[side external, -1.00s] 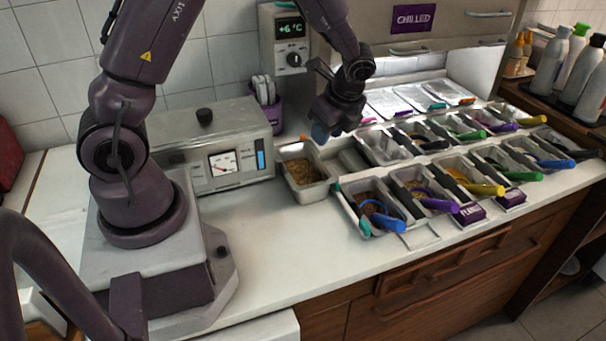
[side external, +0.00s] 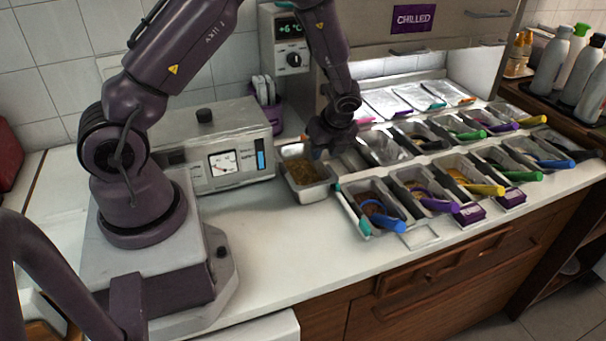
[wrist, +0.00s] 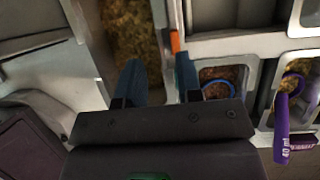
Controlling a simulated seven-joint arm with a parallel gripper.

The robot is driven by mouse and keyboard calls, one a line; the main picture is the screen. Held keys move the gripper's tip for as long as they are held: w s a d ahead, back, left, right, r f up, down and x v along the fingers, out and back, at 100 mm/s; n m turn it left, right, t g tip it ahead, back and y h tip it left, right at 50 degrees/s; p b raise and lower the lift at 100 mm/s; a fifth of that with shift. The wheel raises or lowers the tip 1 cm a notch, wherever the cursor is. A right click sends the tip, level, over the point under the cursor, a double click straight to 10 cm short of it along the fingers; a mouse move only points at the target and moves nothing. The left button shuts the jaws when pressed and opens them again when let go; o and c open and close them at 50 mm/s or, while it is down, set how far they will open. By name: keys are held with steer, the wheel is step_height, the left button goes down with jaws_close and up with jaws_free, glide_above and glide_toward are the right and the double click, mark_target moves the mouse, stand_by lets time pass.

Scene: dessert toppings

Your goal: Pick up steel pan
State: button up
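The steel pan (side external: 312,191), with brown crumbly contents, stands on the counter between the grey machine and the topping rack. In the wrist view its wall (wrist: 163,35) runs up from between my fingertips, with the contents to the left. My gripper (side external: 322,152) points down at the pan's back right side in the side view. In the wrist view the blue fingers of my gripper (wrist: 162,78) are apart, one on the pan's inner side and one outside. I cannot tell whether either finger touches the wall.
The topping rack (side external: 341,190), with several bins and coloured scoops, stands close to the pan's right. The grey machine (side external: 222,138) with a dial is close on the left. The counter (side external: 270,235) in front of the pan is clear.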

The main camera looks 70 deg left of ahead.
mark_target(303, 173)
steer(key=x, duration=0.4)
steer(key=shift+s, duration=0.1)
jaws_close()
stand_by(1.3)
